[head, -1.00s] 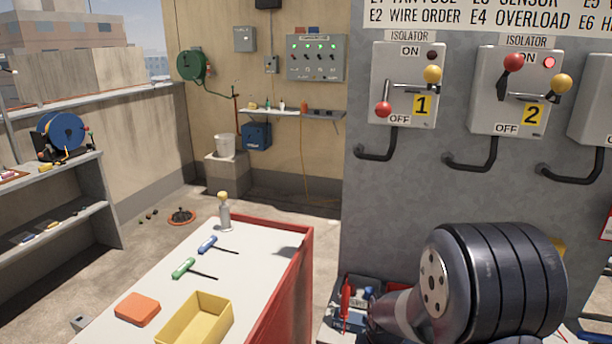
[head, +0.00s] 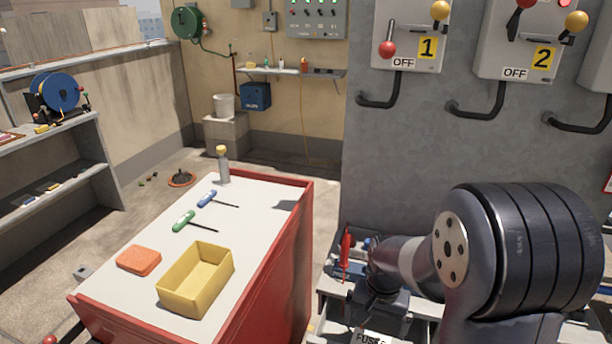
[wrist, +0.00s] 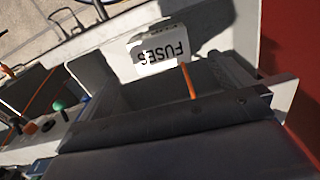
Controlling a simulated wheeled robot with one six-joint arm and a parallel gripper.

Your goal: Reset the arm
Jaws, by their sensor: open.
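My arm (head: 520,250) is at the lower right of the head view, bent, with its wrist pointing down over a grey bench. An orange stick-like thing (wrist: 188,80) shows between the fingers. In the head view the fingertips are mostly hidden behind my arm and the clutter.
A red-sided cart (head: 262,215) with a yellow tray (head: 172,295) stands to the left. Isolator 1 (head: 408,22) and isolator 2 (head: 517,62) hang on the grey wall. A red-handled tool (head: 346,252) stands beside my wrist.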

